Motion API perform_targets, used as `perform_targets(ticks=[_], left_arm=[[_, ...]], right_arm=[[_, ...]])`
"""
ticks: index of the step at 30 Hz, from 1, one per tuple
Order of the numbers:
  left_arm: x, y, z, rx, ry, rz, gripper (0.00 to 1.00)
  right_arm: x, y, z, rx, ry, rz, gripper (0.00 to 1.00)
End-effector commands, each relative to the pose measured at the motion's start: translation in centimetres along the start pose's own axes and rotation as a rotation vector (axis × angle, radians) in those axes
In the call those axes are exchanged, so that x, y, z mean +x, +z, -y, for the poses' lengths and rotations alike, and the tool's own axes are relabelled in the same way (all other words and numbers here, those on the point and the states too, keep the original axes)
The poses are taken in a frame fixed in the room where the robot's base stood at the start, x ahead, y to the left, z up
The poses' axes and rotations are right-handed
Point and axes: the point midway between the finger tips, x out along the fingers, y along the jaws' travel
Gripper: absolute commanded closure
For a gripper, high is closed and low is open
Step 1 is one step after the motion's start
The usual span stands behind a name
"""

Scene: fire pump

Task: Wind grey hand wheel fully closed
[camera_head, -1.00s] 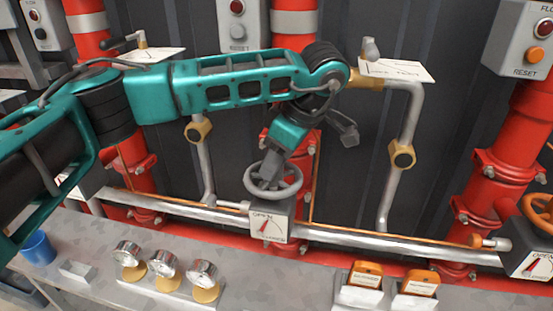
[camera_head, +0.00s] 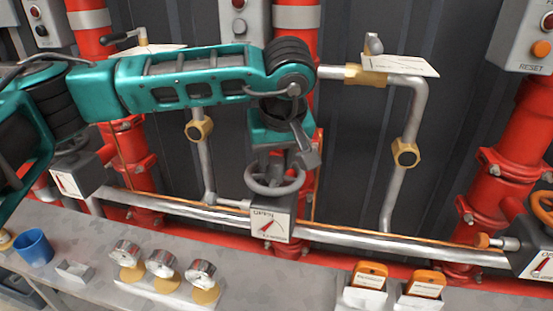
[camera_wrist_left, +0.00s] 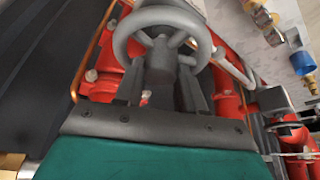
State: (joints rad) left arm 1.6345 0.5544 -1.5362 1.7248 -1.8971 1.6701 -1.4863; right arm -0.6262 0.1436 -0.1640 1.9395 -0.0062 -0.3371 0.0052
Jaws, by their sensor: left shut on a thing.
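The grey hand wheel (camera_head: 272,193) sits on its valve on the silver pipe, just above a white dial box. My left gripper (camera_head: 272,172) reaches down from above and is shut on the wheel, with its fingers inside the rim near the hub. The left wrist view shows the wheel's rim and spokes (camera_wrist_left: 165,15) ahead of the dark fingers (camera_wrist_left: 172,72). The exact contact is partly hidden. The dial (camera_head: 270,225) reads OPEN at its top and has a red needle that leans to the right. My right gripper is not in view.
An orange hand wheel (camera_head: 545,208) is at the right edge. Several gauges (camera_head: 162,264), a blue cup (camera_head: 35,247) and two orange-topped units (camera_head: 369,275) stand on the grey ledge. Red pipes (camera_head: 500,170) and a bent grey pipe (camera_head: 410,120) stand behind.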

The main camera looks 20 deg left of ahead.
Motion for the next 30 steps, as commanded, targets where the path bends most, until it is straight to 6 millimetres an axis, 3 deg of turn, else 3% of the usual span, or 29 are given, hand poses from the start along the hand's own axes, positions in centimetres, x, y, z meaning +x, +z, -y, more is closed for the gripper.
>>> perform_targets(ticks=[7, 21, 30], left_arm=[[-0.02, -0.2, 0.24, 0.276, 0.119, -0.005, 1.0], [-0.06, -0.23, 0.24, 0.36, 0.152, -0.005, 1.0], [-0.04, -0.38, 0.45, 0.656, 0.276, -0.004, 1.0]], right_arm=[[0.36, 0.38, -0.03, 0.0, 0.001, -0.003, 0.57], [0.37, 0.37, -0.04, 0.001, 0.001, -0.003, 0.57], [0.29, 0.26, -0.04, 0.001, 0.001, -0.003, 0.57]])
